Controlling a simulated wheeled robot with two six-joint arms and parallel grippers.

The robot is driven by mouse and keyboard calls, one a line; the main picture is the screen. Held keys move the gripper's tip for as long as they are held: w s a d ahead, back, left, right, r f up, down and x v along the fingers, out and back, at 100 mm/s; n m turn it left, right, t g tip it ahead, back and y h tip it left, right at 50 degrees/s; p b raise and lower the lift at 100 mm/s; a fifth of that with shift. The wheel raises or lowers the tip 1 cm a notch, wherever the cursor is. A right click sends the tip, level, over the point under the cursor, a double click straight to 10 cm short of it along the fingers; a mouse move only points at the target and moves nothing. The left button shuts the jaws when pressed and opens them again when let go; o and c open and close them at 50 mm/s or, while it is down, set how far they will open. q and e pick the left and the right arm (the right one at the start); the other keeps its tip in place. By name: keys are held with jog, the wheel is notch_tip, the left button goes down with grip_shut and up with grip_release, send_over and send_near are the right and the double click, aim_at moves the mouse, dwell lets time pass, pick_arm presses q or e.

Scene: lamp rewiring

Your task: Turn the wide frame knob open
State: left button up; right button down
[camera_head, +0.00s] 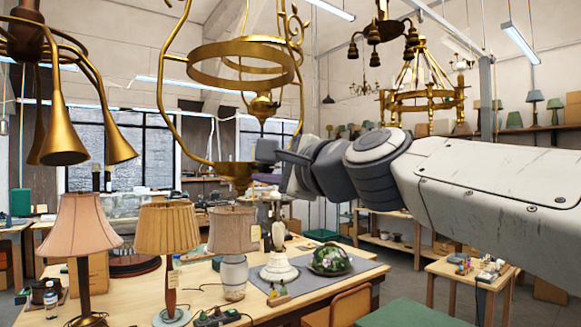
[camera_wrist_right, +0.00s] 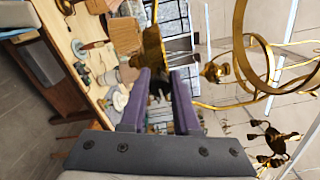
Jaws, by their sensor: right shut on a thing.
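The wide brass frame (camera_head: 193,68) hangs in the upper middle of the head view, with a broad ring and curved side rods. A brass knob piece (camera_head: 237,172) sits at its bottom, partly hidden by my right gripper (camera_head: 262,153). My right arm reaches in from the right. In the right wrist view, the purple fingers of my right gripper (camera_wrist_right: 158,92) are shut on the brass knob piece (camera_wrist_right: 153,47) at their tips. The exact contact is partly hidden by the fingers. The frame's ring (camera_wrist_right: 240,40) shows to the right there. My left gripper is not in view.
A brass horn lamp (camera_head: 62,130) hangs at upper left, and a brass chandelier (camera_head: 420,95) hangs farther back. Below, the workbench (camera_head: 330,290) holds shaded lamps (camera_head: 168,228), a white lamp base (camera_head: 279,268) and a green floral glass shade (camera_head: 330,258). Open air surrounds the frame's left side.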

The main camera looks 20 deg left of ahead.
jog(key=shift+f, duration=0.1)
jog(key=c, duration=0.6)
grip_release()
jog(key=shift+c, duration=0.2)
jog(key=b+v, duration=0.3)
jog(key=v, duration=0.7)
jog(key=shift+s+d+b, duration=0.2)
jog(key=shift+b, duration=0.15)
